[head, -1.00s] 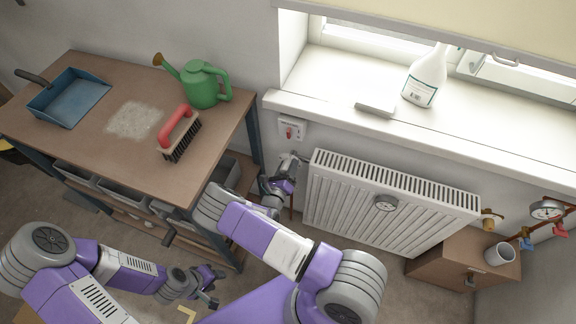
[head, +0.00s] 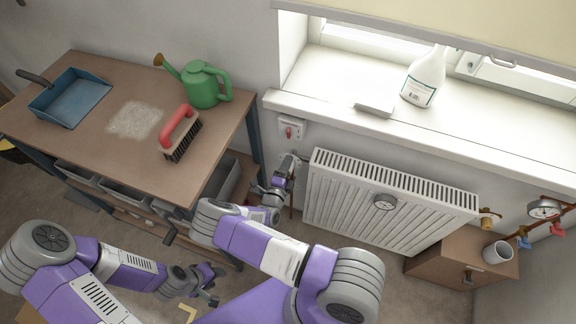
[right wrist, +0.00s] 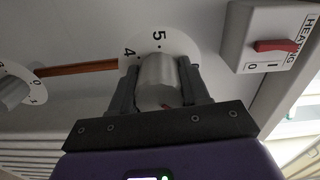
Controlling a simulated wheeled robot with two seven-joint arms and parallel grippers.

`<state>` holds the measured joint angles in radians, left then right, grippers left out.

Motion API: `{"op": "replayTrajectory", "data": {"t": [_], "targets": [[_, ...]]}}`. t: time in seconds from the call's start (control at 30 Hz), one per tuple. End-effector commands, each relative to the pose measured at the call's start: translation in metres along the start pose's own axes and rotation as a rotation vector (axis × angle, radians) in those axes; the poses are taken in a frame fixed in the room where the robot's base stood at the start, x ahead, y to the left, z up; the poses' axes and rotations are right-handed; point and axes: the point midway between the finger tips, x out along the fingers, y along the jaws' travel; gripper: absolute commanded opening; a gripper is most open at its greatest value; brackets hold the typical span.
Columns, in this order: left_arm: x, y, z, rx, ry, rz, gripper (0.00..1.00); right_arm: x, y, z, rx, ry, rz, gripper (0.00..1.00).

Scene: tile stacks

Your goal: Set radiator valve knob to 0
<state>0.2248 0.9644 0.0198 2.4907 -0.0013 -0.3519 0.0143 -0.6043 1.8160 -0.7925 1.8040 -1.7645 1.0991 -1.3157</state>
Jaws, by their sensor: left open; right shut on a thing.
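The grey radiator valve knob (right wrist: 158,82) sits in front of a round white dial plate (right wrist: 183,47) in the right wrist view. The numbers 4 and 5 show on the plate; the rest of the scale is hidden by the knob and fingers. A small red mark shows low on the knob. My right gripper (right wrist: 158,88) is shut on the knob, one finger on each side. In the head view my right gripper (head: 290,163) is at the left end of the radiator (head: 345,205), and hides the knob. My left gripper (head: 212,288) is open and empty, low beside the workbench.
A heating switch (right wrist: 274,45) with a red rocker is beside the dial, and shows on the wall in the head view (head: 290,130). Another dial (right wrist: 14,90) is at the left of the wrist view. The workbench (head: 90,150) stands left; the windowsill (head: 330,90) overhangs the radiator.

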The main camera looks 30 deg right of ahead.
Motion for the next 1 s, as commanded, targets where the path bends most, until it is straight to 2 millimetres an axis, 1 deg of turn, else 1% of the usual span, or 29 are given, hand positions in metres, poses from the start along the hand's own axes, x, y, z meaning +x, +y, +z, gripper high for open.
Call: {"op": "replayTrajectory", "data": {"t": [0.2,0.6,0.8,1.0], "targets": [[0.0001,-0.0001,0.0000,0.000,0.000,0.000,0.43,-0.0002,0.0005,-0.0011,-0.208,0.002,0.001,0.15],[0.0016,-0.0006,-0.0001,0.000,0.000,0.000,0.43,-0.0003,0.0003,-0.0011,-0.568,0.002,0.002,0.15],[0.0024,-0.0009,-0.0001,0.000,0.000,0.000,0.43,0.0000,0.0002,-0.0013,-0.702,0.002,0.003,0.15],[0.0028,-0.0011,-0.0001,0.000,0.000,0.000,0.43,0.0001,-0.0002,-0.0014,-0.788,0.003,0.002,0.15]]}}
